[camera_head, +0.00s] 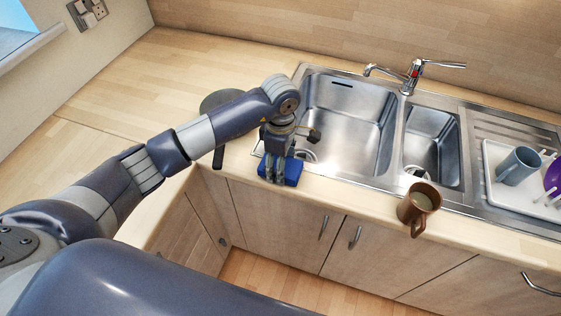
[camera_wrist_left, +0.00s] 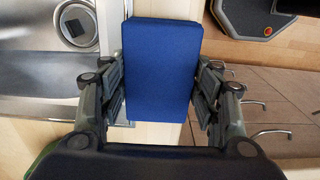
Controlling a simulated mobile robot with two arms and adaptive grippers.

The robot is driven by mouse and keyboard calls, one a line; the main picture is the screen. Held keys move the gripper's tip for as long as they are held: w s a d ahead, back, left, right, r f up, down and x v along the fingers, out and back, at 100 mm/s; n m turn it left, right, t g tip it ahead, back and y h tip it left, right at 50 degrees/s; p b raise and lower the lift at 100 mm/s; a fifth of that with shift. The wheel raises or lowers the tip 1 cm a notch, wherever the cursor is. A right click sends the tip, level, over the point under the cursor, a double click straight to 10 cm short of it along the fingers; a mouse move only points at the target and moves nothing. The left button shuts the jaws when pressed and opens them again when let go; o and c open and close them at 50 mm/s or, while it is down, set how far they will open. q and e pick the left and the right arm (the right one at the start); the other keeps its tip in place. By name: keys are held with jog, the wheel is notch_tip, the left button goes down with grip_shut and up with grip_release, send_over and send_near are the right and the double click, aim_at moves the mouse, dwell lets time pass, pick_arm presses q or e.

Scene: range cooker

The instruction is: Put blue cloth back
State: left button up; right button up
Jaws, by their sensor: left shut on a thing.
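The blue cloth (camera_head: 291,171) looks like a thick blue block, at the front left corner of the sink near the counter edge. My left gripper (camera_head: 278,172) is shut on it. In the left wrist view the blue cloth (camera_wrist_left: 162,68) sits between the two fingers (camera_wrist_left: 160,100), which press on its sides. I cannot tell whether it touches the counter below. My right gripper is not in view.
The steel sink (camera_head: 345,125) with its tap (camera_head: 411,75) lies just behind the cloth. A brown mug (camera_head: 418,205) stands at the front counter edge. A white rack (camera_head: 497,185) with a grey-blue mug (camera_head: 518,166) is at right. The counter at back left is clear.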

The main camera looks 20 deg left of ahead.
pick_arm(q)
jog(key=shift+f+b, duration=0.5)
jog(key=shift+b, duration=0.05)
jog(key=o, duration=0.9)
jog(key=shift+r, duration=0.1)
jog(key=shift+o, duration=0.2)
